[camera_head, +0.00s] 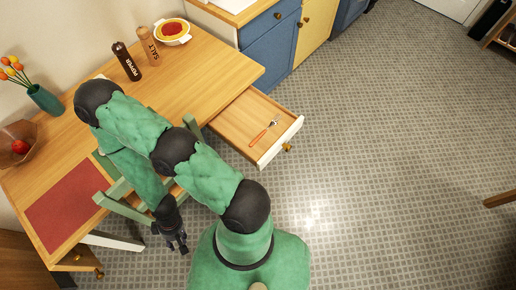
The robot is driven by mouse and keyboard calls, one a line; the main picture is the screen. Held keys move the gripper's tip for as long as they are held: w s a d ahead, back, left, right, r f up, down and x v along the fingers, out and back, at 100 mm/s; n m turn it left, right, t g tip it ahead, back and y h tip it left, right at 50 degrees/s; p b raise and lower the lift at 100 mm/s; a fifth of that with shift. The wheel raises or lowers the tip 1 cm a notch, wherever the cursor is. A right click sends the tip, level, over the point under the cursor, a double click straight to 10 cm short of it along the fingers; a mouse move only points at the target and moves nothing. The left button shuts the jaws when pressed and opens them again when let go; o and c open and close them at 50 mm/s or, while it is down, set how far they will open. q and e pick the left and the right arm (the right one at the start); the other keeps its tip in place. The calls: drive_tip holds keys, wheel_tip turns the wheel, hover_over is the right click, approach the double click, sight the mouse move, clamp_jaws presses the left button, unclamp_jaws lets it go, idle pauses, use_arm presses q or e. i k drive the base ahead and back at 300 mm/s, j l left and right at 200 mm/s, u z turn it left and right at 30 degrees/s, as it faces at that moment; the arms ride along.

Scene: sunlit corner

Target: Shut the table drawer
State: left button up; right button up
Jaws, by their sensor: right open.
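The table drawer (232,128) is pulled out from the right part of the wooden table (205,65). Its white front (284,142) has a round brass knob (287,147). A utensil with an orange handle (260,135) lies in it. My right gripper (178,249) is open and empty, hanging low in front of the table, to the left of and apart from the drawer. My green arm covers the middle of the table. My left gripper is not in view.
A green chair (118,208) stands at the table beside my right gripper. Another knobbed drawer (77,259) shows at the table's left end. Pepper (127,62) and salt (149,45) mills, a bowl (172,32) and a vase (45,100) stand on the table.

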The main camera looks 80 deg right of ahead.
sight(253, 111)
drive_tip(key=i+j+z, duration=0.15)
drive_tip(key=z, duration=0.2)
drive_tip(key=i+j+z, duration=0.1)
drive_tip(key=z, duration=0.3)
drive_tip(key=i+j+z, duration=0.1)
drive_tip(key=j+z, duration=0.25)
drive_tip(key=l+z, duration=0.1)
drive_tip(key=z, duration=2.15)
drive_tip(key=l+u, duration=0.15)
drive_tip(key=u, duration=0.8)
